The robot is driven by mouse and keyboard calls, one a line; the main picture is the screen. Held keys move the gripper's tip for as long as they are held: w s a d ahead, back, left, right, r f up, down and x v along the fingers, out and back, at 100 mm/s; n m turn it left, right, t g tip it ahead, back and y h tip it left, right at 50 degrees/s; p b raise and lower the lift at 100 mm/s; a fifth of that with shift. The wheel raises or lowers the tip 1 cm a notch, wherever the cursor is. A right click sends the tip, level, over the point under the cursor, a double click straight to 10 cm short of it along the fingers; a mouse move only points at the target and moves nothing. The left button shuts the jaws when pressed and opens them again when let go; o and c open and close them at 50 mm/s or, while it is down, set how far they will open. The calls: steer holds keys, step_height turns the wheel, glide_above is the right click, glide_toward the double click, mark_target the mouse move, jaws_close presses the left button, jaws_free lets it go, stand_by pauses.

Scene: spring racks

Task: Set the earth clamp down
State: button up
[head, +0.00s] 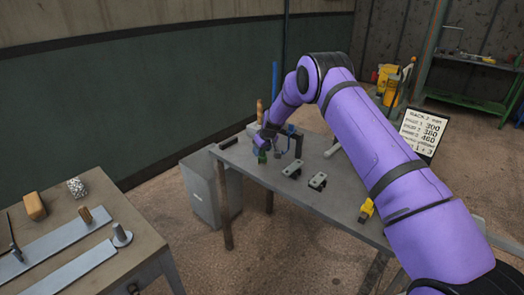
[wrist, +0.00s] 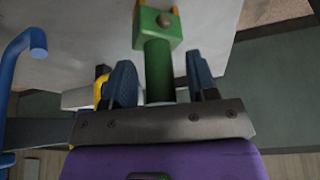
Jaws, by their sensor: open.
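The earth clamp appears to be the green piece with a block head and a brownish bolt (wrist: 158,60) in the wrist view. Its green shaft stands between the two dark blue fingers of my gripper (wrist: 162,84), with a gap on each side. The fingers are open. In the head view my gripper (head: 264,147) is low over the far left end of the grey table (head: 262,178), and a small green part of the clamp (head: 262,157) shows below it. The clamp's lower end is hidden, so its contact with the table cannot be seen.
A blue bent tube (wrist: 20,50) and a yellow part (wrist: 101,88) are close by in the wrist view. Two small grey blocks (head: 292,169) (head: 317,181) sit right of my gripper. A grey bin (head: 205,185) stands left of the table; a wooden bench (head: 120,225) is nearer.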

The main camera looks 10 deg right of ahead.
steer(key=s+d+r, duration=0.1)
steer(key=s+r, duration=0.4)
steer(key=r, duration=0.5)
steer(key=s+d+r+m, duration=0.1)
steer(key=s+r, duration=0.4)
steer(key=r, duration=0.5)
steer(key=s+d+r, duration=0.1)
steer(key=s+r, duration=0.4)
steer(key=r, duration=0.5)
steer(key=s+d+r+m, duration=0.1)
steer(key=s+d+r, duration=0.1)
steer(key=s+r, duration=1.1)
steer(key=s+d+f+m+t+h, duration=0.1)
steer(key=s+d+m, duration=0.1)
steer(key=s, duration=3.2)
steer(key=shift+s+d+m+h, duration=0.15)
steer(key=shift+d+m+h, duration=0.15)
steer(key=shift+m+h, duration=0.15)
